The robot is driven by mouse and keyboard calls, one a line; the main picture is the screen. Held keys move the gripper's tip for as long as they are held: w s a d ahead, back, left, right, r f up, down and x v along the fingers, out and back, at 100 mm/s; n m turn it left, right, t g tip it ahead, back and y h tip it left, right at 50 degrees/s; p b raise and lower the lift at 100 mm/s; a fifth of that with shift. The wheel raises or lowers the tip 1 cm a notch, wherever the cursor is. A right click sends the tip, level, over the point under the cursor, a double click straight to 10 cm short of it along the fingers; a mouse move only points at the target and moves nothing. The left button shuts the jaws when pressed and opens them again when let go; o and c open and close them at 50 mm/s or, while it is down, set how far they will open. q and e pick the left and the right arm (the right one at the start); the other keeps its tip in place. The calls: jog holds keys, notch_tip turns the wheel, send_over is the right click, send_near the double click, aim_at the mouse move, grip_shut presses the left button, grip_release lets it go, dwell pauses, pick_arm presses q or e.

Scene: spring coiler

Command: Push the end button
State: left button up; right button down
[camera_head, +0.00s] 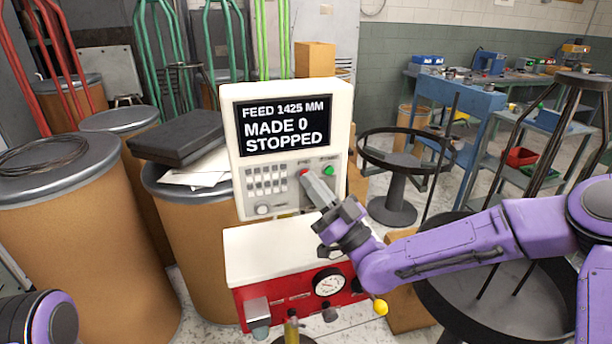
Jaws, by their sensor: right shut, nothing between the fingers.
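The machine's white control panel (341,105) stands upright in the middle, with a dark screen (284,124) reading "FEED 1425 MM, MADE 0, STOPPED". A red button (304,172) sits on its lower right part, with a green button (328,170) just to its right. The small labels above them are too blurred to read surely. My right gripper (312,180) is shut and empty, its tips at the red button's lower edge in the picture. I cannot tell whether they touch it. My left gripper is not in view; only part of my left arm shows at the bottom left.
Below is a red and white machine body (275,252) with a gauge (328,282) and a yellow-tipped lever (380,307). Brown drums (70,240) crowd the left; a round black stand (394,208) is at right.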

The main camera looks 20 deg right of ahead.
jog(key=shift+s, duration=0.6)
jog(key=s+b, duration=0.1)
jog(key=s, duration=0.4)
jog(key=shift+d, duration=0.1)
dwell(0.5)
